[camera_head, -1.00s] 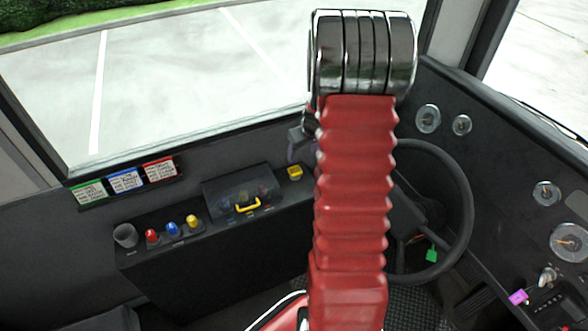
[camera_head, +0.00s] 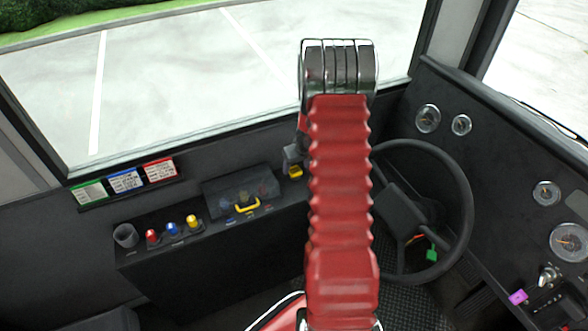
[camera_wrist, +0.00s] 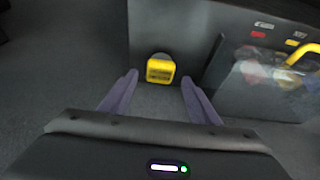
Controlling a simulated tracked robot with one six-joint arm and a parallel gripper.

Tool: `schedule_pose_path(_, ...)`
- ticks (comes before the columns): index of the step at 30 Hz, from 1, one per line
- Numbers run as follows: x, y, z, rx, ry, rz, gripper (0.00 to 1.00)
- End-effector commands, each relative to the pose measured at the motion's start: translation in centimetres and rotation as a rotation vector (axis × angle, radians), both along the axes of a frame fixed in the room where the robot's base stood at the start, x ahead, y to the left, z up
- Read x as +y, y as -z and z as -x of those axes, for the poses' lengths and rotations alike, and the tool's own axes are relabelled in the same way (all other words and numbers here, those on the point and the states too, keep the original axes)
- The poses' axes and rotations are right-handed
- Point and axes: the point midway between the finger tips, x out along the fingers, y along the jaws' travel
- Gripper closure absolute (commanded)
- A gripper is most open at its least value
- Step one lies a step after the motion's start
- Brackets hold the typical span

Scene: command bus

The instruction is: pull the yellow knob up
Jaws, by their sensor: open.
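A square yellow knob (camera_head: 295,172) with markings on its face sits at the right end of the dark side console. In the wrist view the yellow knob (camera_wrist: 160,70) shows in the gap between the fingertips, with some dark writing on it. My gripper (camera_wrist: 159,78) is open, with one purple finger on each side of the knob; I cannot tell how far they are from it in depth. Nothing is held. In the head view my red arm hides most of the gripper, which is just above and beside the knob.
A clear cover with a yellow handle (camera_head: 247,206) stands left of the knob. Red, blue and yellow round knobs (camera_head: 192,221) and a dark cup (camera_head: 125,236) are farther left. The steering wheel (camera_head: 463,210) is right of my arm. The windshield is behind.

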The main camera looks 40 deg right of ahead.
Motion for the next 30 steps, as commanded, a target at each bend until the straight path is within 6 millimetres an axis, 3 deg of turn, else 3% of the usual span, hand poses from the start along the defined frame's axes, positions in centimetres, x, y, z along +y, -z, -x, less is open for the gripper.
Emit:
schedule_pose_path(7,-0.2,1.9,-0.8,0.001,-0.001,-0.001,0.44)
schedule_pose_path(18,-0.2,2.1,-0.9,0.0,-0.001,0.0,0.44)
schedule_pose_path(30,-0.2,2.1,-0.9,0.0,-0.001,-0.001,0.73)
